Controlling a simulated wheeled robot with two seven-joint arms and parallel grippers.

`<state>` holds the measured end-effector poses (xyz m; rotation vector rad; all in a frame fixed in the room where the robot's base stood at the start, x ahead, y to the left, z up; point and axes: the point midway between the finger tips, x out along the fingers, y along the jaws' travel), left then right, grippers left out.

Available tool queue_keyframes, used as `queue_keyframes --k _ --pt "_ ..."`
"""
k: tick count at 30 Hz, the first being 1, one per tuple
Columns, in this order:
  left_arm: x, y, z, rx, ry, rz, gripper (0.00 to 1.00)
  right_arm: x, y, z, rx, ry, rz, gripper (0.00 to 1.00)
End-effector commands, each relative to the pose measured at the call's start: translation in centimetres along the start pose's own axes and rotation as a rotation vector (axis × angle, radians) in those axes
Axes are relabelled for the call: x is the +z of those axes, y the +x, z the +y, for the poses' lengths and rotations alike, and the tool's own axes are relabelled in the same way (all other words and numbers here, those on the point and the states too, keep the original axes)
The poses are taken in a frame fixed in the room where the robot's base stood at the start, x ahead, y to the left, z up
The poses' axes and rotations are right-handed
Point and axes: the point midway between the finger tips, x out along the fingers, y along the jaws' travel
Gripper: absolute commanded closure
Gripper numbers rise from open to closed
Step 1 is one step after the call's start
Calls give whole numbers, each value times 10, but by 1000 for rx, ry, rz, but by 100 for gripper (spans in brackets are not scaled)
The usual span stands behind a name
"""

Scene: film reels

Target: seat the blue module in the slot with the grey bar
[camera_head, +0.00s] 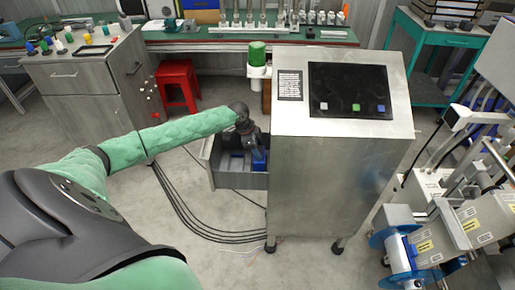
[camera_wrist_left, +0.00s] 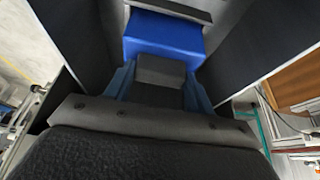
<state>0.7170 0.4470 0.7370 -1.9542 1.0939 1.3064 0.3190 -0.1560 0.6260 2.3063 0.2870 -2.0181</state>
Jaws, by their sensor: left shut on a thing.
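My left gripper (camera_head: 255,150) reaches down into the open drawer (camera_head: 240,181) on the left side of the metal cabinet. It is shut on the blue module (camera_head: 259,163). In the left wrist view the blue module (camera_wrist_left: 163,38) lies just beyond my left gripper (camera_wrist_left: 160,75), between dark drawer walls. A dark grey strip (camera_wrist_left: 172,9) crosses at the module's far edge; I cannot tell whether it is the slot's grey bar. The slot is mostly hidden, and I cannot tell whether the module is seated. My right gripper is not in view.
The metal cabinet (camera_head: 345,160) stands right beside my left gripper, with a dark panel (camera_head: 350,92) on top. Black cables (camera_head: 185,205) lie on the floor. A red stool (camera_head: 178,78) stands behind.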

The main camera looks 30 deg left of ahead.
Motion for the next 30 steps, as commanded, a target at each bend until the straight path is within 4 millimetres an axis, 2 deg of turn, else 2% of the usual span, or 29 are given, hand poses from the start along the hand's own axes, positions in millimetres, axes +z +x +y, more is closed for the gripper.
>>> queue_keyframes --k 30 --pt "0 -1 0 0 0 1 95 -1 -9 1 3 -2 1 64"
